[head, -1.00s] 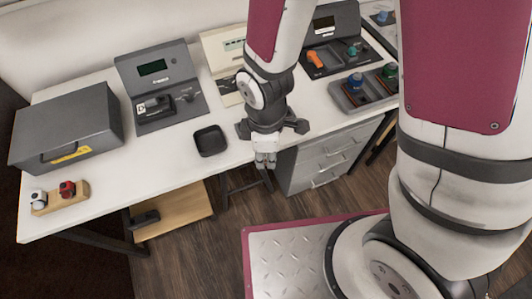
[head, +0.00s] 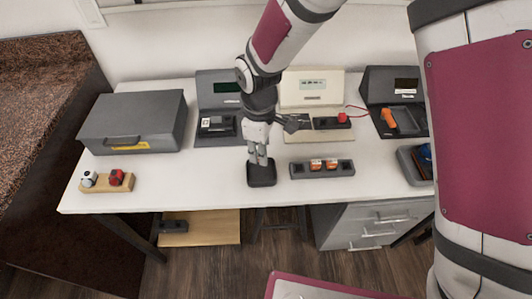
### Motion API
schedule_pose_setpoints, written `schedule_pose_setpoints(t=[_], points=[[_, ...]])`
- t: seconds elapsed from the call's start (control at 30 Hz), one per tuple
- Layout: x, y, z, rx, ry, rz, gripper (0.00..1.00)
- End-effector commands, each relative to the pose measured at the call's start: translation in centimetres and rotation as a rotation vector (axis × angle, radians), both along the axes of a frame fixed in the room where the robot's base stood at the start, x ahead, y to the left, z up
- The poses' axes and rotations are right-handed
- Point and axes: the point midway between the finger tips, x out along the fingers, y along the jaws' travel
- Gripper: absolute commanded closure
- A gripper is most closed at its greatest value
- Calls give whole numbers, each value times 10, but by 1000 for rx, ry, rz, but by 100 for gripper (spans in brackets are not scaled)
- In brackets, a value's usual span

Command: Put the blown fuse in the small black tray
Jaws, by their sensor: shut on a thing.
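The small black tray (head: 262,177) lies near the front edge of the white bench, in the middle of the head view. My gripper (head: 258,161) points down right over the tray, its fingertips at or just above the tray's back part. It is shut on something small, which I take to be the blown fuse. The fuse itself is too small and too hidden between the fingers to make out. I cannot tell whether the fingertips touch the tray.
A grey holder with orange-marked fuses (head: 322,168) lies right of the tray. Behind stand a grey tester (head: 218,110) and a cream meter (head: 311,95). A grey case (head: 133,120) and a wooden block (head: 106,183) are at left. Bare bench lies left of the tray.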

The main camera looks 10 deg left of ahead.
Motion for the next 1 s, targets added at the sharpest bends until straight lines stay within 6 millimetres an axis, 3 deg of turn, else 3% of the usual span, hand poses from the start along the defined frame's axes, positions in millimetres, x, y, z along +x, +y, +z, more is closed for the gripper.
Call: schedule_pose_setpoints(t=[0.6,1.0], points=[[0,-1,-52,-1,1,1,100],[0,0,-58,1,0,0,100]])
